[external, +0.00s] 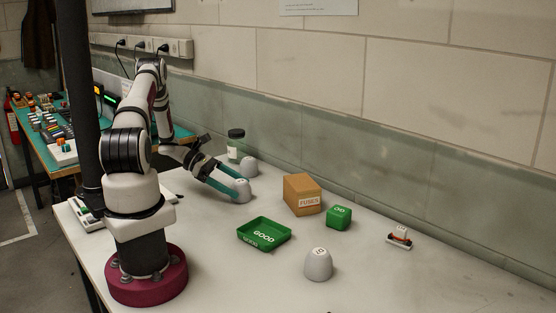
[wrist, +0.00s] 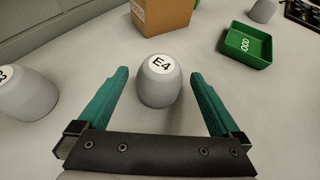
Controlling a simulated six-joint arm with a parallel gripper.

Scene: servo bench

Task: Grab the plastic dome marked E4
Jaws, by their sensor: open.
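The grey plastic dome marked E4 (wrist: 160,82) stands upright on the bench, between the fingers of my gripper in the wrist view. My gripper (wrist: 158,88) is open, with a teal finger on each side of the dome and a visible gap on both sides. In the external view the dome (external: 241,190) shows at the fingertips of my gripper (external: 232,182), partly hidden by a finger.
Another grey dome (wrist: 27,95) stands to the left in the wrist view, its label partly cut off. A cardboard box (external: 302,195), a green GOOD tray (external: 264,234), a green block (external: 339,217) and a third dome (external: 318,264) stand further right. A jar (external: 236,146) stands behind.

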